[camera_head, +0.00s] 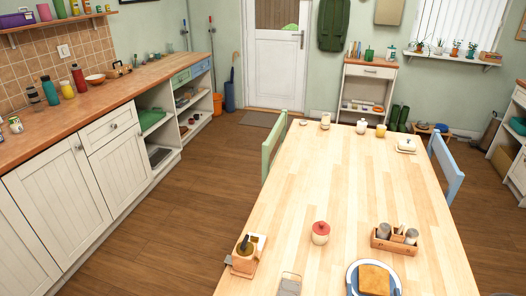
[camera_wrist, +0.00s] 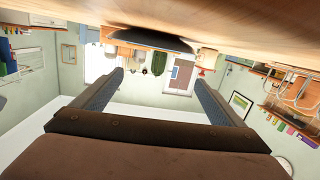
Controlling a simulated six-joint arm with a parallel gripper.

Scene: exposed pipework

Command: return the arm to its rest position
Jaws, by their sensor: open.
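My gripper (camera_wrist: 159,76) shows in the wrist view, its two dark fingers spread wide apart with nothing between them. That view is upside down, with a brown wooden surface (camera_wrist: 230,18) across the top. A dark rounded object (camera_wrist: 150,40) lies against that surface, beyond the fingertips; I cannot tell what it is. My arm and gripper do not show in the head view.
The wooden table (camera_head: 330,180) holds a red-lidded jar (camera_head: 320,233), a shaker caddy (camera_head: 394,240), a plate with bread (camera_head: 374,280) and a wooden holder (camera_head: 247,256). Its middle is mostly clear. A counter (camera_head: 100,95) runs along the left; chairs (camera_head: 274,146) (camera_head: 446,168) flank the table.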

